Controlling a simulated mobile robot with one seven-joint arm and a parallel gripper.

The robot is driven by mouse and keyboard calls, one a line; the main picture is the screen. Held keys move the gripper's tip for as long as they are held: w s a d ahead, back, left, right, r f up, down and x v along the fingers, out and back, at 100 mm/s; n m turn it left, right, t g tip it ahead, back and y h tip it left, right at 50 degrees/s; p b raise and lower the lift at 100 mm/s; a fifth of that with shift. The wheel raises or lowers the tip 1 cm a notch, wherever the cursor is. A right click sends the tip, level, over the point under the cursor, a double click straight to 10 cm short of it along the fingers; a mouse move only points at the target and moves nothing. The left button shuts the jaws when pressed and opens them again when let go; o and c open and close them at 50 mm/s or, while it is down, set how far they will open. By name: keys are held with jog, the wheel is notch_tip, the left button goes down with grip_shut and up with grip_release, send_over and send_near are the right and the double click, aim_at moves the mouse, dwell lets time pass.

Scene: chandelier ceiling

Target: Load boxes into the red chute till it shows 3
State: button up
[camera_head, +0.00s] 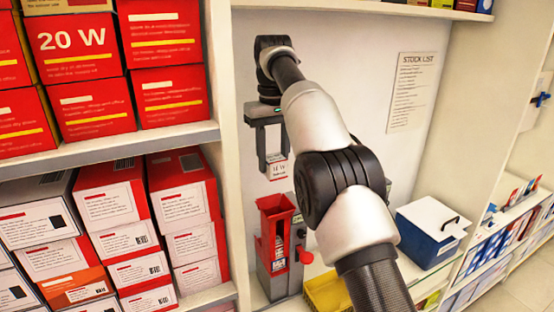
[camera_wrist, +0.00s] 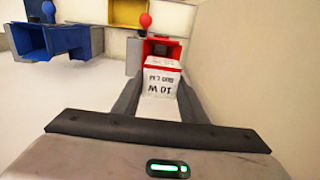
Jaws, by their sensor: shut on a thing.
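My gripper (camera_head: 277,168) is shut on a small red-and-white box (camera_head: 278,167). In the wrist view the box (camera_wrist: 161,80) sits between the two fingers (camera_wrist: 158,98), with "10 W" lettering upside down. The red chute (camera_head: 276,203) stands below the held box in the head view, with an open top, a front slot showing red and blue contents, and a red ball lever on its right. In the wrist view the red chute (camera_wrist: 147,47) is just beyond the box, which overlaps part of it. They look apart in the head view. I can read no count on the chute.
A yellow tray (camera_head: 327,290) is right of the red chute, partly behind my arm. A blue box (camera_head: 430,235) with a white top stands farther right. A stock list (camera_head: 415,90) hangs on the back wall. Shelves of red boxes (camera_head: 77,43) fill the left, divided by an upright panel (camera_head: 226,120).

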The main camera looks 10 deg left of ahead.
aim_at(274, 170)
notch_tip(274, 170, down, 8)
jog(key=shift+f, duration=0.15)
dwell(0.6)
jog(key=shift+f+b, duration=0.8)
jog(key=shift+f, duration=0.8)
dwell(0.4)
jog(key=o, duration=1)
jog(key=shift+o, duration=0.3)
jog(key=shift+o, duration=0.4)
notch_tip(274, 170, up, 3)
jog(key=shift+r+p, duration=0.2)
jog(key=shift+p, duration=0.8)
jog(key=shift+r, duration=2.35)
